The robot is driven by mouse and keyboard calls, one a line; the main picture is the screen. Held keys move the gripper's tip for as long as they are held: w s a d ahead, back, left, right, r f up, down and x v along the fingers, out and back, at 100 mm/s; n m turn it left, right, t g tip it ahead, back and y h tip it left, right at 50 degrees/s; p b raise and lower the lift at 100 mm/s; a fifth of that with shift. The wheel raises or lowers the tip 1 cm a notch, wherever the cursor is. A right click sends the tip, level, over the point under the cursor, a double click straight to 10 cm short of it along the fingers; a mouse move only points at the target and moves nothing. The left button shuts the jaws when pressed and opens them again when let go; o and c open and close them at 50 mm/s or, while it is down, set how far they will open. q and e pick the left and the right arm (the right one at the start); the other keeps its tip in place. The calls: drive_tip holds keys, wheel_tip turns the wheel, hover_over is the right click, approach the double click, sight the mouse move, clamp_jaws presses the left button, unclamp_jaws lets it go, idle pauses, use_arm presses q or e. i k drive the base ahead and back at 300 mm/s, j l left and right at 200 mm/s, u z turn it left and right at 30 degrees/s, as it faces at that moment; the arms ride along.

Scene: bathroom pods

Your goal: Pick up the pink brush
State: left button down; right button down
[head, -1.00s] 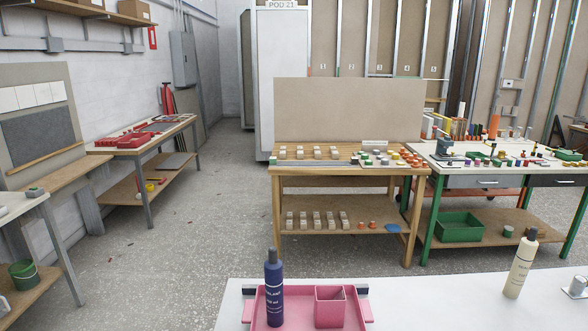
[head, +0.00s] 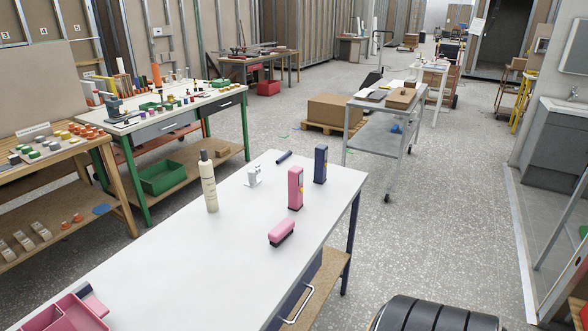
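The pink brush (head: 281,231), a small pink block with a dark underside, lies on the white tabletop (head: 240,270) near its right edge. A taller pink box-shaped dispenser (head: 296,188) stands upright just behind it, apart from it. Neither of my grippers shows in the head view, and nothing is seen touching the brush.
A navy dispenser (head: 320,164), a cream bottle (head: 208,181), a small white item (head: 253,176) and a dark cylinder (head: 284,157) are on the table. A pink tray (head: 66,314) is at the near left. Tabletop left of the brush is clear.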

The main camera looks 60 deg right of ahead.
sight(282, 230)
drive_tip(key=z, duration=1.65)
drive_tip(key=u, duration=1.2)
drive_tip(key=l, duration=0.35)
drive_tip(key=i+l+z, duration=0.15)
drive_tip(key=l, duration=0.2)
